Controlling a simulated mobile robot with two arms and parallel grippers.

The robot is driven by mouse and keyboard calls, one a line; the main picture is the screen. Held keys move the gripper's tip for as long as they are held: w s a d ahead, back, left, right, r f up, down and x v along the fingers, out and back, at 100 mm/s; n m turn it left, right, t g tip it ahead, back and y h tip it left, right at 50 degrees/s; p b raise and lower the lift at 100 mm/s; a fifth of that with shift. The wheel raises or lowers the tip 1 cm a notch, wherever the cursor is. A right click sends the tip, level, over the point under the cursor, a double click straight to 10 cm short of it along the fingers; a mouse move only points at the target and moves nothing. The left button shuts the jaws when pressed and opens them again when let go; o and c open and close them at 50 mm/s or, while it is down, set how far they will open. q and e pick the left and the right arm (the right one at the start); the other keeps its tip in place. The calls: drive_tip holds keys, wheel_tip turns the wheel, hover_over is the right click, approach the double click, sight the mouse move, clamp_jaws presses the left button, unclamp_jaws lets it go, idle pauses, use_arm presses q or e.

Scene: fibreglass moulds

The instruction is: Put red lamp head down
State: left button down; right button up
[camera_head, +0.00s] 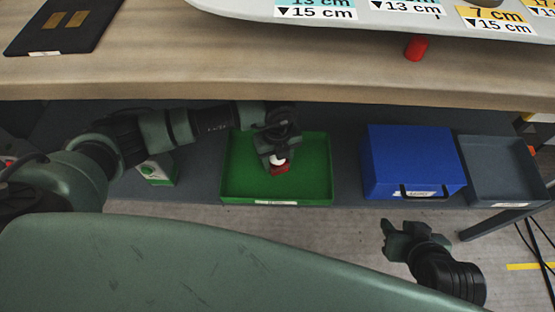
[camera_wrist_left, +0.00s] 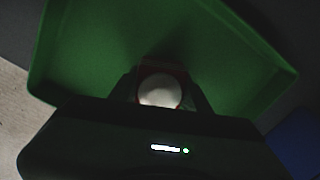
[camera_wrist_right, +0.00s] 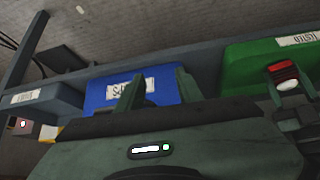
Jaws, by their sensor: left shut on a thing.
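The red lamp head (camera_head: 280,168) with a white part (camera_head: 277,160) is held between the fingers of my left gripper (camera_head: 277,158), over the green tray (camera_head: 240,190) on the lower shelf. In the left wrist view its white round face (camera_wrist_left: 160,90) sits between the fingers, with the green tray (camera_wrist_left: 85,50) behind it. In the right wrist view the red and white lamp head (camera_wrist_right: 284,74) shows in front of the green tray (camera_wrist_right: 245,65). I cannot tell whether it touches the tray floor. My right gripper (camera_head: 402,232) is open and empty, in front of the shelf.
A blue bin (camera_head: 410,155) and a grey tray (camera_head: 500,170) stand right of the green tray. A green and white box (camera_head: 158,170) is on the left. The wooden tabletop (camera_head: 200,75) overhangs the shelf, with a red piece (camera_head: 416,47) on it.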

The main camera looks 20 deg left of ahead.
drive_tip(key=shift+w, duration=0.1)
use_arm(q)
drive_tip(key=shift+f, duration=0.15)
use_arm(e)
drive_tip(key=shift+w+a+r, duration=0.15)
drive_tip(key=shift+w+r, duration=0.05)
drive_tip(key=shift+w, duration=0.1)
drive_tip(key=shift+t, duration=0.3)
use_arm(q)
drive_tip(key=shift+f, duration=0.25)
drive_tip(key=c, duration=0.7)
unclamp_jaws()
use_arm(e)
drive_tip(key=shift+w+a+r+t, duration=0.15)
drive_tip(key=shift+w+r, duration=0.1)
drive_tip(key=shift+w, duration=0.15)
drive_tip(key=shift+w+a+r+t, duration=0.1)
drive_tip(key=shift+w+r+t, duration=0.1)
drive_tip(key=shift+w, duration=0.15)
